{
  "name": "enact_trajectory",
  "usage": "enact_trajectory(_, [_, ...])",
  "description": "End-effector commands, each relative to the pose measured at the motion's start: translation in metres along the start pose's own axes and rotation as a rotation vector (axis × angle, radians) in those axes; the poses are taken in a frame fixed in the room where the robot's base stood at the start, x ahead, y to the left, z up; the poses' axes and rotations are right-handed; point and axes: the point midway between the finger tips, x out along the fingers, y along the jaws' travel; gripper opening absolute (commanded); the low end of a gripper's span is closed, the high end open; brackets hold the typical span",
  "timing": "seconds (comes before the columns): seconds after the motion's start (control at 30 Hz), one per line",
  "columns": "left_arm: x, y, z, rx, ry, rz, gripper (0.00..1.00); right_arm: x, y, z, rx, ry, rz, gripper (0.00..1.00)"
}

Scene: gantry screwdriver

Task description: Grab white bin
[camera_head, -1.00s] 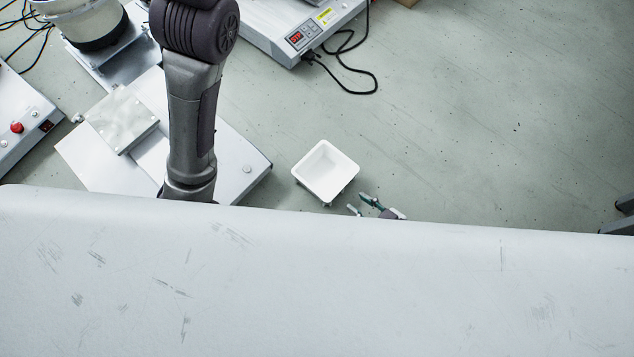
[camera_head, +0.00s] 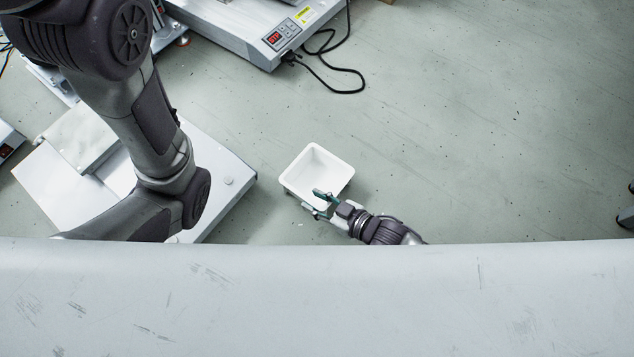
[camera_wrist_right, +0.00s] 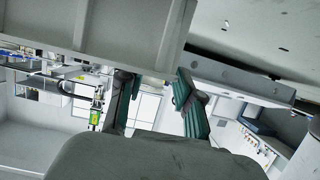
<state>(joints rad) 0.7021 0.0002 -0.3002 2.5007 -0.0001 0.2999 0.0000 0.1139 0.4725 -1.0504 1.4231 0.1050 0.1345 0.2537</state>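The white bin (camera_head: 305,172) is a small square open tub in the middle of the head view, and it looks empty. My right gripper (camera_head: 319,203) reaches it from the lower right. My left gripper is not in view.
A large white surface (camera_head: 400,300) fills the near foreground.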

Motion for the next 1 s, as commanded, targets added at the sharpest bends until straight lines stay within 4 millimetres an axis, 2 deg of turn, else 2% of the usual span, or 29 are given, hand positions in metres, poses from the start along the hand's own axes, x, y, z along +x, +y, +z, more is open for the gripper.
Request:
enact_trajectory(0.2, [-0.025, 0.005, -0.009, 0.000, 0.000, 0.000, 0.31, 0.035, 0.000, 0.004, -0.001, 0.004, 0.000, 0.35])
enact_trajectory(0.3, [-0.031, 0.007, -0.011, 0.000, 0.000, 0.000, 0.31, 0.048, 0.000, 0.003, -0.001, 0.003, 0.000, 0.35])
enact_trajectory(0.53, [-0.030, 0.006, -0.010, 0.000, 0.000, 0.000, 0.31, 0.050, 0.000, -0.001, -0.001, 0.000, 0.000, 0.35])
enact_trajectory(0.57, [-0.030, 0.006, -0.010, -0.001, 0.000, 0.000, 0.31, 0.050, 0.000, -0.001, -0.001, 0.000, 0.000, 0.33])
enact_trajectory(0.77, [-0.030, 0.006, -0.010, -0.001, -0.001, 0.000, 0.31, 0.049, 0.000, 0.000, -0.001, 0.000, 0.000, 0.00])
enact_trajectory(1.0, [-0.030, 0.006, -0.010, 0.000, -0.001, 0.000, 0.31, 0.049, 0.000, -0.001, 0.000, 0.002, 0.000, 0.00])
